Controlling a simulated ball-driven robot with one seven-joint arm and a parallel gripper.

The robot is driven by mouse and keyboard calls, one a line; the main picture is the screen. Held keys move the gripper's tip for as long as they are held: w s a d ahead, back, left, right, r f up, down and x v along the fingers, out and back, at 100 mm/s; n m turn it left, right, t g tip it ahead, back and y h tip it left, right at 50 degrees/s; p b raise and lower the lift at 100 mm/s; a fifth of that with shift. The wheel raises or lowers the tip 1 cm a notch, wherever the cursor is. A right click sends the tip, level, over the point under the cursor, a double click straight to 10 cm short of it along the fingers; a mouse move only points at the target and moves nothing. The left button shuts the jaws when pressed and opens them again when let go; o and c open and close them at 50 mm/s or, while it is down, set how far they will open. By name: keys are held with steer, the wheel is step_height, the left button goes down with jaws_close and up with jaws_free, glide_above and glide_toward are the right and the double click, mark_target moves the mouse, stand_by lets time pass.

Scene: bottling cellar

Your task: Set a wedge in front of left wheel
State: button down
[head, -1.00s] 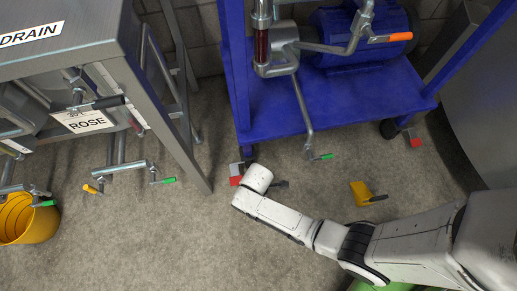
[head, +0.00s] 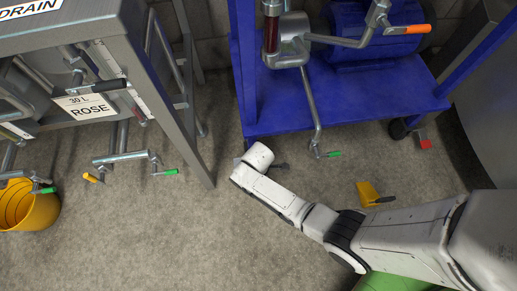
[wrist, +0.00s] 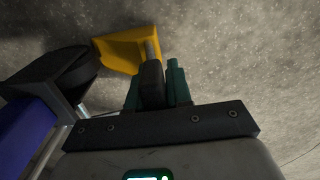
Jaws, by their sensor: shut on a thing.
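A yellow wedge (wrist: 125,48) with a dark handle and metal shank shows in the wrist view. My gripper (wrist: 153,78) is shut on its handle, with a teal finger on each side. The wedge is at the floor beside a black wheel (wrist: 62,72), its left edge close to the tyre; I cannot tell whether they touch. In the head view my wrist (head: 256,160) is low by the front left corner of the blue cart (head: 300,105), hiding the held wedge and most of the left wheel. A second yellow wedge (head: 367,193) lies on the floor to the right.
The cart's right wheel (head: 398,129) has a red pedal (head: 425,144) beside it. A pipe with a green-tipped handle (head: 332,154) hangs at the cart's front. A steel stand marked ROSE (head: 85,107) and a yellow bucket (head: 28,207) are at left. The floor between is clear.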

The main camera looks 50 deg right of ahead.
steer(key=c, duration=1)
jaws_free()
steer(key=shift+o, duration=0.2)
steer(key=shift+r, duration=0.1)
step_height(320, 180, up, 11)
steer(key=p, duration=0.6)
steer(key=shift+p, duration=0.4)
steer(key=s+d+r+m+t, duration=0.1)
steer(key=s+d+r+m, duration=0.1)
steer(key=s+r+m, duration=0.65)
steer(key=s+d+r+m, duration=0.2)
steer(key=s+r+m, duration=0.25)
steer(key=r, duration=0.65)
step_height(320, 180, up, 33)
steer(key=s+p, duration=0.1)
steer(key=p, duration=3.1)
steer(key=shift+r+n+p, duration=0.15)
steer(key=shift+n+p, duration=0.15)
steer(key=shift+p, duration=0.1)
